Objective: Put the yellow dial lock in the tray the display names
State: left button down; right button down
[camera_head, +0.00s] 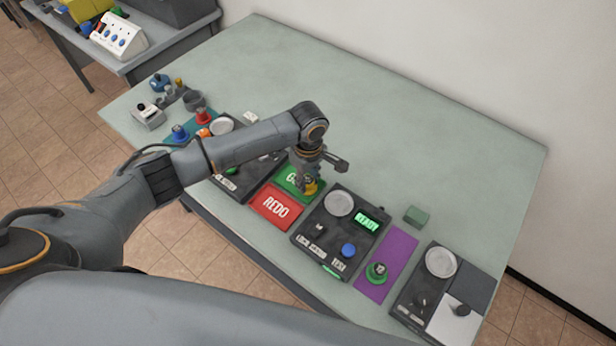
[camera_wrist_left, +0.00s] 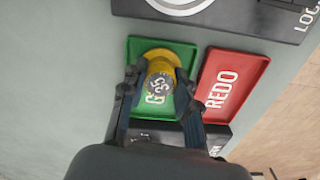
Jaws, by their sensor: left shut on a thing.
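My left gripper (camera_head: 309,187) is shut on the yellow dial lock (camera_wrist_left: 162,57), with a finger on each side of it in the left wrist view. The lock has a grey numbered dial on top. It is over the green tray (camera_wrist_left: 135,112), whose lettering is mostly covered; I cannot tell whether it touches the tray floor. The red tray (camera_head: 275,207), marked REDO, lies beside the green one. The display (camera_head: 368,219) is lit green on a dark test unit; its small text looks like READY. My right gripper is not in view.
A green lock (camera_head: 376,273) stands on a purple mat (camera_head: 393,254). Another dark unit (camera_head: 440,290) is at the right. Blue and red locks and small parts crowd the table's left end. The back of the table (camera_head: 420,150) is mostly clear.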

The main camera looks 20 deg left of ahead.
pick_arm(q)
jog(key=shift+f, duration=0.15)
jog(key=shift+p, duration=0.5)
jog(key=shift+f, duration=0.1)
jog(key=c, duration=0.7)
grip_release()
